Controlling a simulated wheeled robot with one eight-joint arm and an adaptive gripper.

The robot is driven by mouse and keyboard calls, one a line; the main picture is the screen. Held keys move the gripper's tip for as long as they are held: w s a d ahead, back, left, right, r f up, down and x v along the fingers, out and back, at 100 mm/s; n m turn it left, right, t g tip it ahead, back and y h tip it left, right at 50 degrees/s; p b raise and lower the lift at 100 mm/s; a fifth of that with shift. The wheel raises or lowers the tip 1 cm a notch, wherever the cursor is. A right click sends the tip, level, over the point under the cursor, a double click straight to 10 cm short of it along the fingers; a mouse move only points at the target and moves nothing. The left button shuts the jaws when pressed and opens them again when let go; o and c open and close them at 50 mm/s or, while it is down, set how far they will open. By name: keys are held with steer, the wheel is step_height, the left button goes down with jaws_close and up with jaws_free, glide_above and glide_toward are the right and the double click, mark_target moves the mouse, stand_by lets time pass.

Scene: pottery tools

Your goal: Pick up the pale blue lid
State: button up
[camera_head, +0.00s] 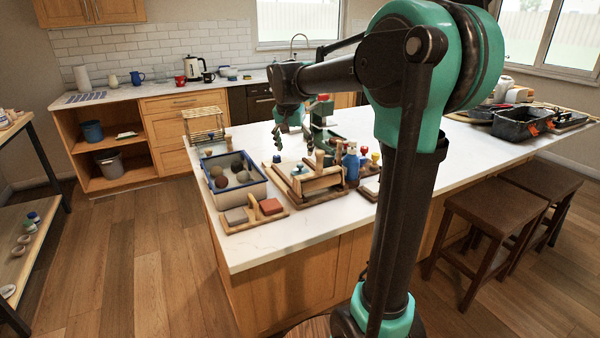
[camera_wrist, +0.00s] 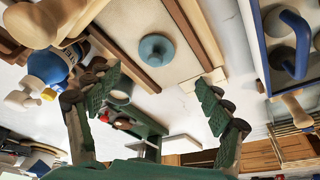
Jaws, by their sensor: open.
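The pale blue lid (camera_wrist: 157,49) is a small round disc with a knob, lying on a light board between wooden strips in the wrist view. In the head view it appears as a small bluish spot (camera_head: 299,169) on the wooden rack, partly hidden by things around it. My gripper (camera_wrist: 158,88) is open and empty, its two green-padded fingers spread wide on either side below the lid in the picture. Neither finger touches the lid. In the head view my gripper (camera_head: 291,137) hangs above the counter, behind the rack.
A blue-rimmed tray (camera_head: 236,203) with several round lumps stands left of the wooden rack (camera_head: 318,187). A blue bottle (camera_head: 351,164) stands to its right, also close by in the wrist view (camera_wrist: 46,68). The white counter (camera_head: 285,231) is clear in front.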

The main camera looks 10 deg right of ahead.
mark_target(300, 165)
steer(key=x, duration=0.3)
steer(key=shift+d+f, duration=0.1)
steer(key=shift+f, duration=0.25)
steer(key=shift+d+x, duration=0.15)
steer(key=shift+x, duration=1.15)
steer(key=shift+d+x, duration=0.2)
steer(key=shift+x, duration=1.15)
steer(key=shift+r, duration=0.1)
steer(key=c, duration=1.2)
steer(key=shift+c, duration=0.2)
